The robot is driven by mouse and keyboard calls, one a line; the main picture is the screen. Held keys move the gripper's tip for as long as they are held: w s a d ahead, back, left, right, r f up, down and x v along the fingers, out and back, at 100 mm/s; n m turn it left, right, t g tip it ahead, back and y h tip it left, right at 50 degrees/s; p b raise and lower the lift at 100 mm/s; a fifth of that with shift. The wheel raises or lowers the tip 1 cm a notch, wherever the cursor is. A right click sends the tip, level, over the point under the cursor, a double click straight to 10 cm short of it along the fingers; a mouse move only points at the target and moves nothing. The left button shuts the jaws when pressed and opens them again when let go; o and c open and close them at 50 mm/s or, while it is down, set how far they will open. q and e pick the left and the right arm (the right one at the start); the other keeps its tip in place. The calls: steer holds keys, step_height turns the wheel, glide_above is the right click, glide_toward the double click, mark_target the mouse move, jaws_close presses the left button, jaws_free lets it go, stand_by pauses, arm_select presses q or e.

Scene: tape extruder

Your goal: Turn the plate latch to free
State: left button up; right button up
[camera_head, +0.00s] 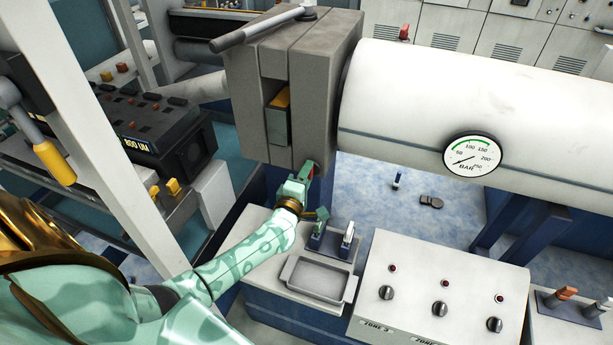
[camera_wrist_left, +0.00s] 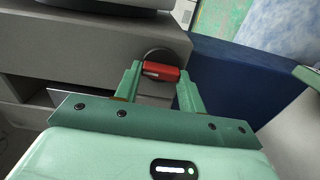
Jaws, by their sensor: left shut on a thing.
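The plate latch (camera_wrist_left: 160,72) is a small red handle on a dark round base, set on the side of the grey block in the left wrist view. My right gripper is not in view.
A white barrel (camera_head: 430,100) with a pressure gauge (camera_head: 473,158) runs right from the block. Below stand a grey tray (camera_head: 318,279) and a control box with knobs (camera_head: 440,309). A white post (camera_head: 120,150) stands left of my arm.

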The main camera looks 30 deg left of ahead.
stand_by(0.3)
arm_select(q)
steer(key=o, duration=1)
steer(key=p+v, duration=0.1)
steer(key=v, duration=1.5)
steer(key=shift+s+d, duration=0.15)
